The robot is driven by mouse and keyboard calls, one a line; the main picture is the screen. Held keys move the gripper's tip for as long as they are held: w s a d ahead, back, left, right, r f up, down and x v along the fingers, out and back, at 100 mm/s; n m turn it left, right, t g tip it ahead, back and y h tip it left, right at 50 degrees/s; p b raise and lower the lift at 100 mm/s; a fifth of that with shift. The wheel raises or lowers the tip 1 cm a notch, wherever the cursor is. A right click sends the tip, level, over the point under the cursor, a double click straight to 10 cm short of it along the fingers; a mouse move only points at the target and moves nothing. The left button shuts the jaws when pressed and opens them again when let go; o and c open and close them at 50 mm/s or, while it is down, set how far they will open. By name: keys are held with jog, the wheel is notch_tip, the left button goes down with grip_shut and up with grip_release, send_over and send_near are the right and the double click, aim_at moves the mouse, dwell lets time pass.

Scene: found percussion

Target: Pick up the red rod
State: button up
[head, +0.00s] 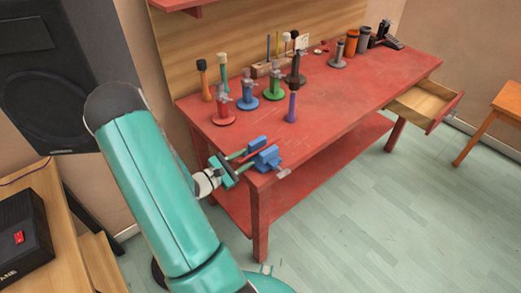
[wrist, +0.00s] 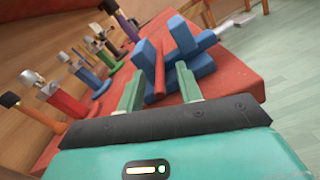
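The red rod (wrist: 159,66) lies in a blue block-like holder (wrist: 193,52) near the red workbench's front-left corner. The holder also shows in the head view (head: 266,159), where the rod is too small to make out clearly. My gripper (wrist: 158,76) is open, with its two green fingers apart. In the wrist view, one finger is to the left of the rod's near end and the other to its right, with visible gaps. My gripper in the head view (head: 247,158) reaches in from the left at the bench corner. Whether the fingers are level with the rod cannot be told.
Red (head: 223,111), blue (head: 247,93) and green (head: 275,84) clamp stands and a purple upright piece (head: 292,107) stand behind the holder. A small grey piece (head: 283,173) is at the bench edge. A drawer (head: 425,103) is open at right. The bench's middle right is clear.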

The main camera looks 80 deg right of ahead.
jog(key=shift+s+d, duration=0.2)
jog(key=shift+d, duration=0.05)
grip_shut()
jog(key=shift+r, duration=0.15)
